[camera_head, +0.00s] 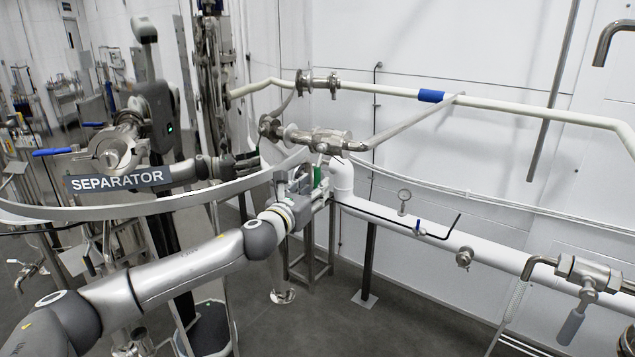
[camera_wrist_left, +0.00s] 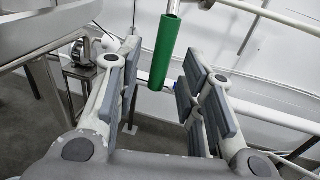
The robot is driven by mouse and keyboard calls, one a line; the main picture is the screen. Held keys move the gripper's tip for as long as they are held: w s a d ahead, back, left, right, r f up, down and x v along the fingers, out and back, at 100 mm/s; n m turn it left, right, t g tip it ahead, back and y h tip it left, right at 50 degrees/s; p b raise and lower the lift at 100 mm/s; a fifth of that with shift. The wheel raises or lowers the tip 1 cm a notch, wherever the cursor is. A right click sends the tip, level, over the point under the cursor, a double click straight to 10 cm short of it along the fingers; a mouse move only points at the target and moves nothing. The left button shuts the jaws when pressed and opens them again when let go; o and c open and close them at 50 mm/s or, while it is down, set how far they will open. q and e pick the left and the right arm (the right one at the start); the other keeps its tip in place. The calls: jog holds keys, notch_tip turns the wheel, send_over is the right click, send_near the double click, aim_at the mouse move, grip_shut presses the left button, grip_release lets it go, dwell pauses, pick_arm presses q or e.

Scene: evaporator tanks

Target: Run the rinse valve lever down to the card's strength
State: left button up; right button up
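A green lever handle (camera_wrist_left: 165,50) hangs down in the left wrist view, with its lower end free. It also shows as a small green strip in the head view (camera_head: 317,177), below a steel valve (camera_head: 318,138). My left gripper (camera_head: 322,186) is beside it. In the left wrist view my left gripper (camera_wrist_left: 161,58) is open, with its padded fingers on either side of the handle and a gap on both sides. How deep the handle sits between the fingers is hard to tell. No card with a readable strength shows.
A thick white pipe (camera_head: 450,238) runs along the wall to the right. Another valve with a grey-blue handle (camera_head: 571,327) is at the lower right. The middle floor is mostly clear.

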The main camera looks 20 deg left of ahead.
pick_arm(q)
jog(key=shift+w+d, duration=0.2)
jog(key=shift+w, duration=1.15)
grip_shut()
